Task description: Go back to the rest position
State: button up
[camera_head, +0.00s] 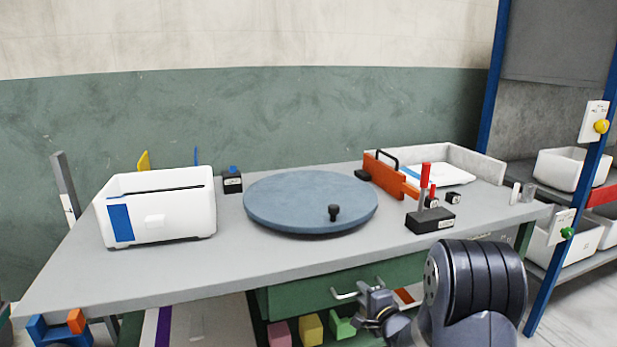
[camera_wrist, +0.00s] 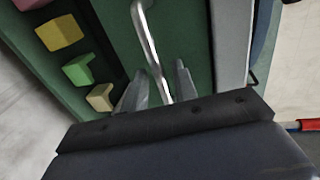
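My arm reaches in from the lower right of the head view. My gripper (camera_head: 368,291) is low in front of the bench, close to the green drawer front (camera_head: 300,298) and its silver handle (camera_head: 345,294). In the wrist view my gripper (camera_wrist: 160,85) has its two grey fingers spread apart. The silver handle (camera_wrist: 148,38) runs into the gap between them. I see space between the handle and the fingers, but cannot tell whether either touches it.
The grey bench (camera_head: 190,272) carries a white bin (camera_head: 180,225), a round blue turntable (camera_head: 290,195), a lever box (camera_head: 430,219) and a white tray (camera_head: 470,160). Coloured blocks (camera_head: 311,328) sit below the drawer. A blue-framed rack (camera_head: 545,285) stands right.

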jog(key=shift+x, duration=0.85)
jog(key=shift+b+v, duration=0.5)
jog(key=shift+v, duration=0.3)
jog(key=shift+f, duration=0.15)
